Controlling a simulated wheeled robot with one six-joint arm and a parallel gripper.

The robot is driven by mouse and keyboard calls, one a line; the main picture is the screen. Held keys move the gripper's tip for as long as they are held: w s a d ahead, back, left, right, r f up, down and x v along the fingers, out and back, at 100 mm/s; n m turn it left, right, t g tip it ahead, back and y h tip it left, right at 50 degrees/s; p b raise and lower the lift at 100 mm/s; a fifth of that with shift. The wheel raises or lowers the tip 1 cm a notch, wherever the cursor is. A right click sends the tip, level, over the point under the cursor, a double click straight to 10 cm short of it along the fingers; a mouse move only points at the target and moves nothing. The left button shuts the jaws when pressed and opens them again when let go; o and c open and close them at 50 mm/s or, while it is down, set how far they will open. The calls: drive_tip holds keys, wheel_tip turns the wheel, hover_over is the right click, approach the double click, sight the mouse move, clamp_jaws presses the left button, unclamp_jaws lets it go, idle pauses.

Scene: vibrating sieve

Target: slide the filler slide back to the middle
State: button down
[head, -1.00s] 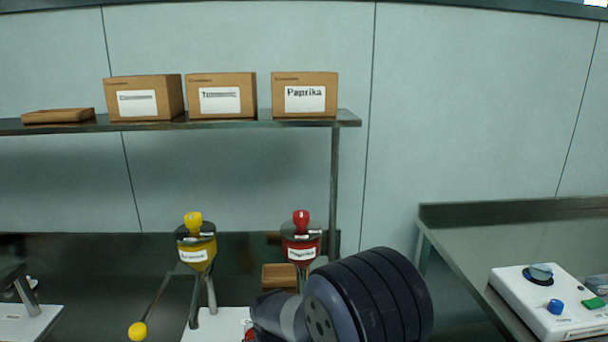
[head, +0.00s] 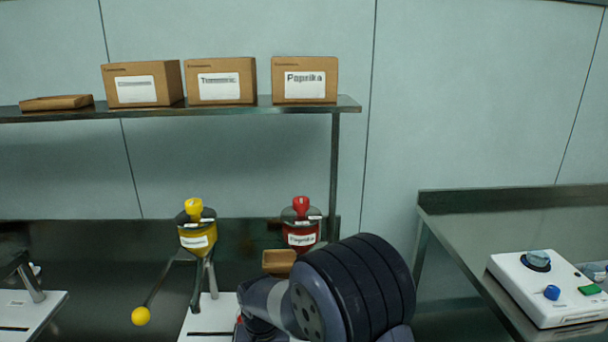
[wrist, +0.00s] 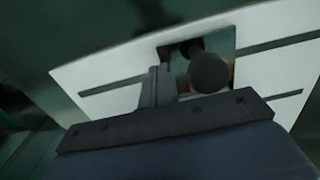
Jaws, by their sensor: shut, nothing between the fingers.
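In the wrist view a white base (wrist: 110,60) has a dark slot on either side of a square dark metallic plate, which looks like the filler slide (wrist: 222,42). A round dark knob (wrist: 210,73) stands over this plate. My gripper (wrist: 160,75) is shut and empty, its fingers just left of the knob; I cannot tell whether they touch it. In the head view the red paprika filler (head: 301,225) and the yellow filler (head: 197,228) stand side by side. My arm hides my gripper and the lower part of the red filler there.
A yellow ball-ended lever (head: 141,316) sticks out left of the yellow filler. A small brown box (head: 279,261) sits behind my arm. A shelf (head: 230,107) with labelled boxes runs above. A white device (head: 545,290) with a blue knob stands on the right table.

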drive_tip(key=shift+d, duration=0.15)
drive_tip(key=shift+d+r, duration=0.1)
drive_tip(key=shift+d, duration=0.4)
wheel_tip(320, 180, up, 9)
drive_tip(key=p, duration=0.6)
wheel_tip(320, 180, down, 10)
drive_tip(key=b, duration=0.6)
drive_tip(key=shift+r, duration=0.25)
drive_tip(key=shift+a+r, duration=0.15)
drive_tip(key=shift+a, duration=0.1)
